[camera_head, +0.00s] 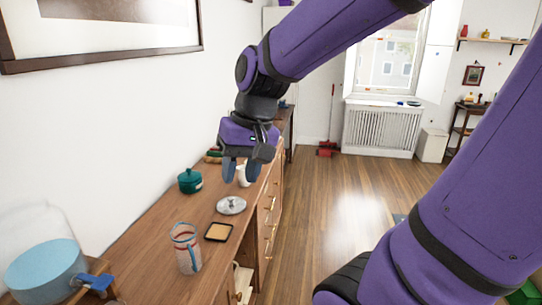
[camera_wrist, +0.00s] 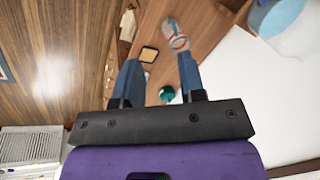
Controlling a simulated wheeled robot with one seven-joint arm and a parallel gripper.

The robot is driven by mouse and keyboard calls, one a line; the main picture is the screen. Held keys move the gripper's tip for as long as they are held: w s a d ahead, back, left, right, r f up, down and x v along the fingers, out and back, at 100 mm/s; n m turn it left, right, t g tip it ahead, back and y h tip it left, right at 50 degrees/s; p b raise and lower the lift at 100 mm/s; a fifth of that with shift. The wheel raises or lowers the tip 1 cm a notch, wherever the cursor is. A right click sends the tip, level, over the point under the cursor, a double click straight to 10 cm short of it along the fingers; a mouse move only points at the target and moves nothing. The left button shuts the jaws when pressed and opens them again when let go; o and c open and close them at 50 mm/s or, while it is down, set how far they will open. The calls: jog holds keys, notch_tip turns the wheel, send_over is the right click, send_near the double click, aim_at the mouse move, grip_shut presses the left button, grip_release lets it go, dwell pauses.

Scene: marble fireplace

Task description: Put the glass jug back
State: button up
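The glass jug (camera_head: 186,248) stands upright on the wooden sideboard, clear with reddish and blue tints. It also shows in the wrist view (camera_wrist: 176,38), beyond my fingertips. A square dark-rimmed coaster with a tan middle (camera_head: 218,232) lies bare just right of the jug; it shows in the wrist view too (camera_wrist: 149,54). My gripper (camera_head: 241,172) is open and empty, raised above the sideboard, farther along it than the jug. Its two blue fingers stand apart in the wrist view (camera_wrist: 158,62).
A round metal lid (camera_head: 231,206) and a teal lidded pot (camera_head: 190,181) sit on the sideboard (camera_head: 140,262). A white item (camera_head: 243,176) is partly hidden behind my gripper. A blue pan (camera_head: 45,272) is at the near left. Open floor lies right.

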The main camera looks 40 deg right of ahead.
jog(key=s+d+r+n+t+h, duration=0.1)
jog(key=s+r+n+t+h, duration=0.1)
jog(key=s+r, duration=0.3)
jog(key=shift+s+n+t, duration=0.7)
jog(key=shift+s+t, duration=0.1)
jog(key=shift+s, duration=0.35)
